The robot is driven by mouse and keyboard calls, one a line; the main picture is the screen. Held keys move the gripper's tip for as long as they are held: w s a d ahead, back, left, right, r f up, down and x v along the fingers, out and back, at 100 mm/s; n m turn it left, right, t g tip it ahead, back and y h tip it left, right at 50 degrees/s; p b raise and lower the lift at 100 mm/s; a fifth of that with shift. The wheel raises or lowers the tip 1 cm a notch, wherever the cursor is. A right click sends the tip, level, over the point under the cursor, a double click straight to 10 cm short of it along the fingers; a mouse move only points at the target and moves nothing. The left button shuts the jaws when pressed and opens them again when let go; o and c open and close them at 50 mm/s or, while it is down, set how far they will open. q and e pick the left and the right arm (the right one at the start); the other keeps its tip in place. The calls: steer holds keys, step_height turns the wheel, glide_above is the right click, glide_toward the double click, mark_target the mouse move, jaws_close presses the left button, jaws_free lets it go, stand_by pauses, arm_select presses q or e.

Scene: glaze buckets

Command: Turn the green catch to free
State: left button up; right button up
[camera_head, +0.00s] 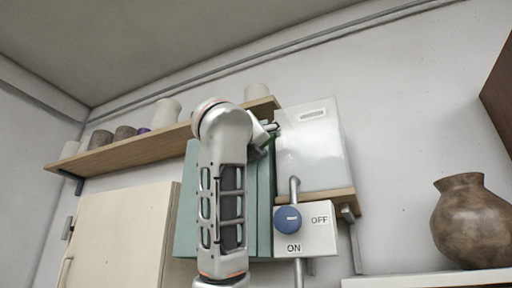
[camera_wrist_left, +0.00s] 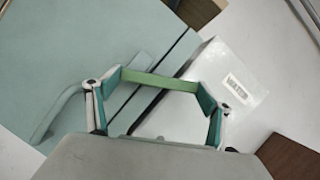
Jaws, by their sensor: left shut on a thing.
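The green catch (camera_wrist_left: 160,80) is a light green bar in the left wrist view. It lies across the space between the fingers of my left gripper (camera_wrist_left: 158,82), which is shut on it with a finger at each end. Behind it are a teal cabinet (camera_wrist_left: 90,40) and a white box (camera_wrist_left: 235,90). In the head view my left gripper (camera_head: 266,132) is small and partly hidden by my own wrist, up at the right edge of the teal cabinet (camera_head: 187,215). The catch is hard to make out there. My right gripper is not in view.
A switch box (camera_head: 320,240) with a blue knob (camera_head: 287,220), marked OFF and ON, is below the white box (camera_head: 312,150). A wooden shelf (camera_head: 125,155) with several pots runs along the wall at left. A brown vase (camera_head: 472,220) stands at right.

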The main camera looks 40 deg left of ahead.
arm_select(q)
steer(key=shift+n, duration=0.5)
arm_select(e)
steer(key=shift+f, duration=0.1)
arm_select(q)
steer(key=n+g, duration=0.1)
steer(key=n, duration=0.3)
steer(key=n+g, duration=0.2)
steer(key=n, duration=0.2)
steer(key=n+g+y, duration=0.1)
steer(key=n+g, duration=0.1)
steer(key=n, duration=0.2)
steer(key=shift+d+r+n, duration=0.2)
steer(key=shift+r+n, duration=0.1)
steer(key=shift+n, duration=0.1)
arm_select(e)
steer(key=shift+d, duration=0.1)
